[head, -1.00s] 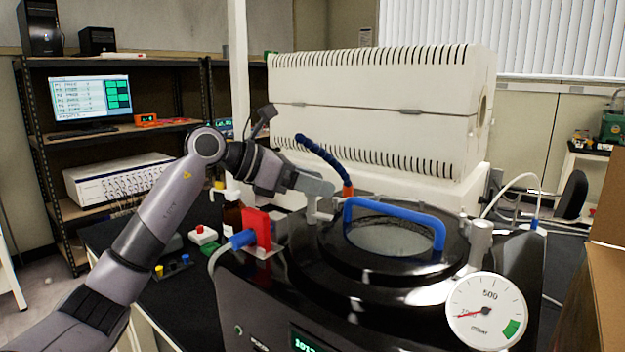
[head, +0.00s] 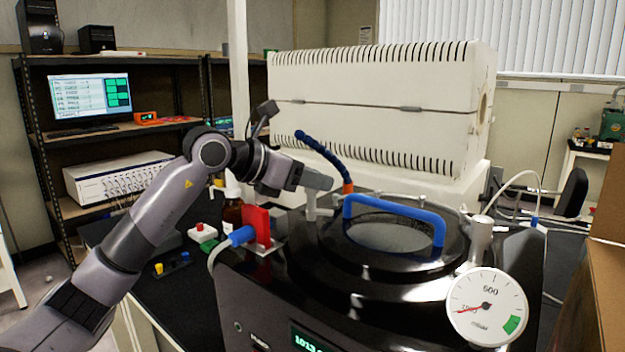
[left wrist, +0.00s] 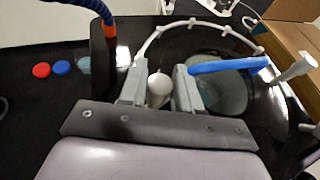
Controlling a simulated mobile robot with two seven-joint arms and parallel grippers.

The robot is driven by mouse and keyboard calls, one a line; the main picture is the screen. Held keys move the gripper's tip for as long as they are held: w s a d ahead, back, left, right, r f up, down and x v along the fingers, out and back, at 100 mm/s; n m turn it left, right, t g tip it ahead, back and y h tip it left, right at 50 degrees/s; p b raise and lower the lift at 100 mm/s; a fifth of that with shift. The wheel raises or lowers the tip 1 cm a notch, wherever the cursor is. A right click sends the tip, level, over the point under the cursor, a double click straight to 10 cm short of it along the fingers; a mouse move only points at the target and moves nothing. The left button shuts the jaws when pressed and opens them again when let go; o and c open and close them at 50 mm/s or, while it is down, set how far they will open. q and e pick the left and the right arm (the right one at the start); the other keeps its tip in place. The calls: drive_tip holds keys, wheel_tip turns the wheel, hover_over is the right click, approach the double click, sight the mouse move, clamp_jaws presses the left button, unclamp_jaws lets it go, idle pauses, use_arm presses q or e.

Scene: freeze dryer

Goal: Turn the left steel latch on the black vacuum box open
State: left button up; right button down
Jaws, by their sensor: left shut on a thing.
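The black vacuum box (head: 262,312) stands in front of me with a round lid and a blue lid handle (head: 396,212). The left steel latch (head: 312,207) is a pale grey post with a short arm at the lid's left rim. My left gripper (head: 320,183) is shut on the latch's upper part from above and hides it. In the left wrist view the round latch top (left wrist: 159,88) sits between the two fingers. My right gripper is in neither view.
A dial gauge (head: 487,308) stands at the box's front right. A red block with a blue hose (head: 256,226) is left of the latch. A blue and orange flexible hose (head: 322,152) arches behind the gripper. A large cream cabinet (head: 375,105) stands behind. A brown carton (head: 603,260) is at right.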

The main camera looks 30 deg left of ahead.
use_arm(q)
drive_tip(key=n+t+y+b, duration=0.1)
drive_tip(key=n+y, duration=0.3)
drive_tip(key=y, duration=0.1)
drive_tip(key=shift+n, duration=0.3)
drive_tip(key=n+y+b, duration=0.2)
drive_tip(key=n+y, duration=0.1)
drive_tip(key=y, duration=0.1)
drive_tip(key=shift+n+y, duration=0.3)
drive_tip(key=shift+n, duration=0.1)
drive_tip(key=n+g+y+b, duration=0.1)
drive_tip(key=n+y+b, duration=0.1)
drive_tip(key=shift+n+g+y, duration=0.3)
drive_tip(key=shift+y, duration=0.1)
drive_tip(key=shift+r+n+y, duration=0.1)
drive_tip(key=shift+n+y, duration=0.3)
drive_tip(key=shift+a+r+n+g+y+p, duration=0.1)
drive_tip(key=shift+r+n+g+y+p, duration=0.1)
drive_tip(key=shift+n+g+y+p, duration=0.8)
drive_tip(key=shift+p, duration=0.55)
drive_tip(key=shift+n+g+y+p, duration=0.3)
drive_tip(key=shift+n+g+p, duration=0.15)
drive_tip(key=shift+p, duration=0.45)
drive_tip(key=shift+f+n+g+p, duration=0.25)
drive_tip(key=shift+n+p, duration=0.1)
drive_tip(key=shift+p, duration=0.45)
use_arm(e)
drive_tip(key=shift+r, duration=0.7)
